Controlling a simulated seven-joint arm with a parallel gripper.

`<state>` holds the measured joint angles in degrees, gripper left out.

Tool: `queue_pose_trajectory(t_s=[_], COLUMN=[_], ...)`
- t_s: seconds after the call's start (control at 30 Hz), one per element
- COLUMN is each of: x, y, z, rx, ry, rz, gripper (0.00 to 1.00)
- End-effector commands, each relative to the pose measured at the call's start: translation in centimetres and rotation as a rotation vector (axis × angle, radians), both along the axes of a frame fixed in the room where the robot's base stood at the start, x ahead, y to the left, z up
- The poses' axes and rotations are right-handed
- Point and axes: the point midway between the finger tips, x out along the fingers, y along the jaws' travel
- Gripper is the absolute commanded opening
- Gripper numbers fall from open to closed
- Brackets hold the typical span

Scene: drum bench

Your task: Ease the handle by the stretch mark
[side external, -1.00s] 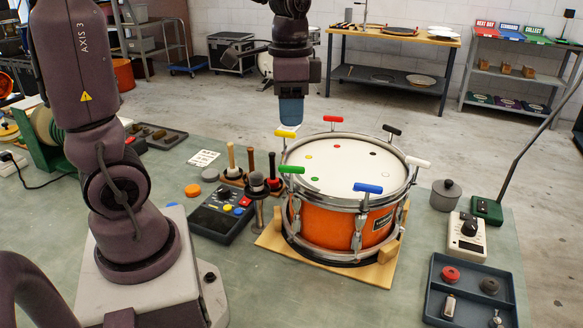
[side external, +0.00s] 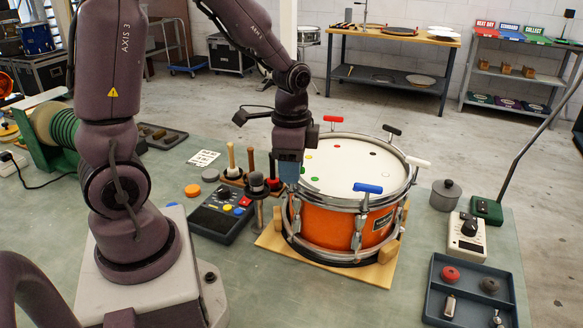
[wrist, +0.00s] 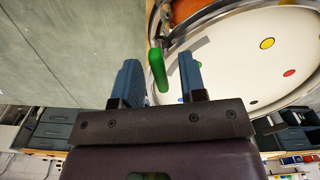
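The drum (side external: 350,225) has an orange shell and a white head. My gripper (side external: 289,180) is at its left rim in the side view and hides the green handle there. In the wrist view, the green handle (wrist: 158,70) lies between the two blue fingers of my gripper (wrist: 159,62). The fingers are open, with a visible gap on each side of the handle. A grey curved mark (wrist: 195,45) lies on the head beside the green handle. The blue (side external: 368,188), white (side external: 418,162), black (side external: 392,130) and red (side external: 333,119) handles stand around the rim.
Mallets in a stand (side external: 257,183) and a control box (side external: 222,215) are close left of the drum.

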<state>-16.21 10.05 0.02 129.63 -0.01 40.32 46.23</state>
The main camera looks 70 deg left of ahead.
Motion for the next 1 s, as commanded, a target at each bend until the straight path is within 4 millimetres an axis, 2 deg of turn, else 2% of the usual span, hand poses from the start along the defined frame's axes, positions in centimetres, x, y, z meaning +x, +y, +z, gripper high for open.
queue_pose_trajectory(t_s=[0.1, 0.37, 0.53, 0.57, 1.0], x=[-0.03, -0.02, -0.01, -0.01, 0.0], y=[-0.01, -0.01, 0.0, 0.0, -0.04], z=[-0.62, -0.7, -0.68, -0.68, -0.64], rx=[-0.001, 0.0, 0.0, 0.0, 0.0], ry=[0.0, 0.0, 0.0, 0.0, 0.0], rz=[0.0, 0.0, 0.0, 0.0, 0.073], gripper=[0.38, 0.38, 0.02, 0.0, 0.0])
